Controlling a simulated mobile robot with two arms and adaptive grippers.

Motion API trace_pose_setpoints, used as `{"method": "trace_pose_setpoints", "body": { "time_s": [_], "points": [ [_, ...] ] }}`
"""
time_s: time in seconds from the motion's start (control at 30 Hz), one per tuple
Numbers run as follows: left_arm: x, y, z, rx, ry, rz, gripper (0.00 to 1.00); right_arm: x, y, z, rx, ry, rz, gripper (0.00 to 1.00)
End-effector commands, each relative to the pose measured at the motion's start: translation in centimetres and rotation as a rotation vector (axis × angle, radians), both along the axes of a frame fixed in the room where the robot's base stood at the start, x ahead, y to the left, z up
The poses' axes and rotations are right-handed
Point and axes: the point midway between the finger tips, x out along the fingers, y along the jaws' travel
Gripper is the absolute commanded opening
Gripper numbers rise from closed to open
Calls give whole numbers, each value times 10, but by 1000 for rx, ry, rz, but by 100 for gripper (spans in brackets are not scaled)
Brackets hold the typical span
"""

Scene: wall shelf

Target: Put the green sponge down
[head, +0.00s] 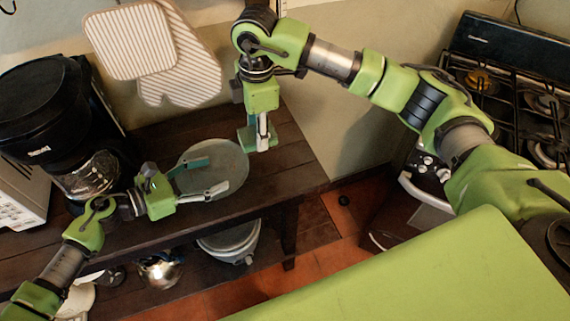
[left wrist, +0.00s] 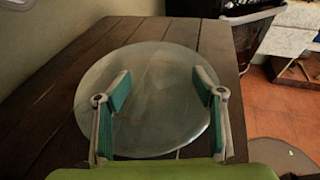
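The green sponge (head: 246,140) is a small block at the tips of my right gripper (head: 262,136), showing on both sides of a pale finger that partly hides it. The right gripper points down and is shut on it, low over the right part of the dark wooden table. I cannot tell whether the sponge touches the wood. My left gripper (head: 208,177) is open and empty, its teal-padded fingers spread over the round glassy plate (head: 232,159). In the left wrist view the fingers (left wrist: 160,95) are apart over the plate (left wrist: 150,135); no sponge shows there.
The dark table (head: 295,150) has bare wood right of the plate. A black coffee machine (head: 50,110) stands at the left. A striped oven mitt and pot holder (head: 130,42) hang on the wall. A pot (head: 230,243) sits below. A stove (head: 525,95) is at the right.

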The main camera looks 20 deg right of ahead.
Motion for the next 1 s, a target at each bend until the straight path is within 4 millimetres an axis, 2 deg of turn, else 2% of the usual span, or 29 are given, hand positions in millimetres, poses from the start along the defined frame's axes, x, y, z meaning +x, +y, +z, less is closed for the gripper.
{"method": "trace_pose_setpoints", "body": {
  "time_s": [0.03,0.1,0.3,0.37,0.6,0.77,1.0],
  "points": [
    [-1,5,-11,21,4,5,60,-6,-16,-1,-3,-5,-1,6],
    [-1,5,-11,21,4,5,60,-13,-33,0,-7,-10,2,6],
    [-1,5,-11,21,4,4,60,-25,-59,1,-19,-21,9,6],
    [-2,5,-12,21,4,4,60,-27,-62,-4,-20,-21,9,6],
    [-2,5,-11,20,5,4,60,-27,-63,-41,-21,-22,9,6],
    [-2,5,-12,20,5,3,60,-27,-63,-57,-21,-21,10,6],
    [-2,5,-12,20,5,3,60,-26,-62,-93,-20,-23,9,6]
  ]
}}
